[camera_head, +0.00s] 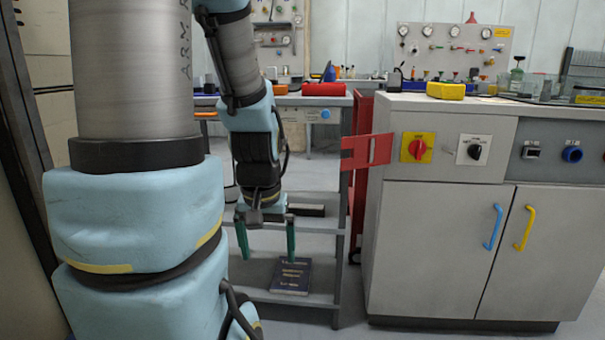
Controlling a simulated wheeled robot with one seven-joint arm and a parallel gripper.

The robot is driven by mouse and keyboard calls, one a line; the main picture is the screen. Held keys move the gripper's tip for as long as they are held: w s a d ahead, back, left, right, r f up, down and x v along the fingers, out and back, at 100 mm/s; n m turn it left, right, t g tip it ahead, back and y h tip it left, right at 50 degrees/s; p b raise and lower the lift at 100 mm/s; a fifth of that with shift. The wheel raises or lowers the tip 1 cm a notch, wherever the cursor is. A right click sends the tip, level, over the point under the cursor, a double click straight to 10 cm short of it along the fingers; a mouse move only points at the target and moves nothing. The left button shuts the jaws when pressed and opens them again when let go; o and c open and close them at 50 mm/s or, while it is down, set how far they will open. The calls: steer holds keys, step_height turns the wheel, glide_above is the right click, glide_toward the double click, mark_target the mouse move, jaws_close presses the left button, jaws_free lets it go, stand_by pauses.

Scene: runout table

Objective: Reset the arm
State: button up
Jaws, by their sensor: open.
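My gripper (267,240) hangs pointing down near the middle left of the head view. Its two green fingers are spread apart with nothing between them. It is in front of a grey shelf unit (335,250). My arm comes down from the top of the view, with its blue and grey links bent and the wrist low. A dark blue book (291,277) lies on the low shelf, to the right of and below the fingertips in the picture. I cannot tell how far the gripper is from the shelf.
A grey cabinet (425,245) with a red-and-yellow switch (416,147) stands to the right. A red bracket (367,151) sticks out at its left side. A yellow box (446,91) sits on its top. A red case (323,89) lies on the bench behind. Some bare floor shows around the shelf.

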step_height(320, 180, up, 31)
steer(key=p, duration=2.8)
steer(key=shift+p, duration=0.4)
steer(key=shift+f, duration=0.1)
steer(key=shift+c, duration=0.2)
